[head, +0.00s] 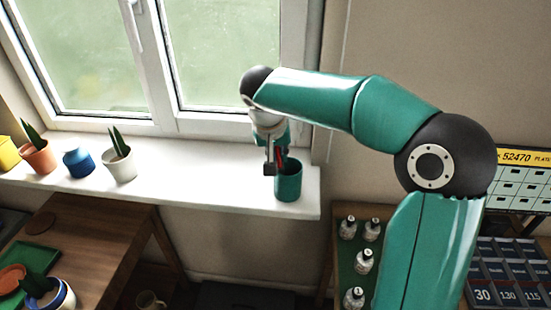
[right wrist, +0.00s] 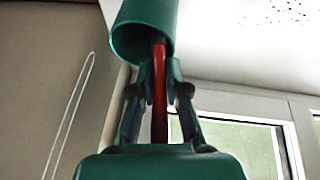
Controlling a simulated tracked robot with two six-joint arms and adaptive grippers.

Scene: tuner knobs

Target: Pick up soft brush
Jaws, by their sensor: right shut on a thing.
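A teal cup (head: 289,185) stands on the white windowsill near its right end. It also shows in the right wrist view (right wrist: 140,32), with its mouth facing my gripper. A thin red handle (right wrist: 159,95) comes out of the cup; its far end is hidden inside, so I cannot see any bristles. My right gripper (right wrist: 159,88) is shut on this red handle, just outside the cup's mouth. In the head view the right gripper (head: 274,162) is just above the cup, with a bit of red beside it. My left gripper is not in view.
The windowsill (head: 225,180) is clear left of the cup up to a white pot (head: 120,166), a blue pot (head: 77,162) and an orange pot (head: 39,159). The window stands behind. Small bottles (head: 363,261) stand at lower right; a wooden table (head: 95,230) is at lower left.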

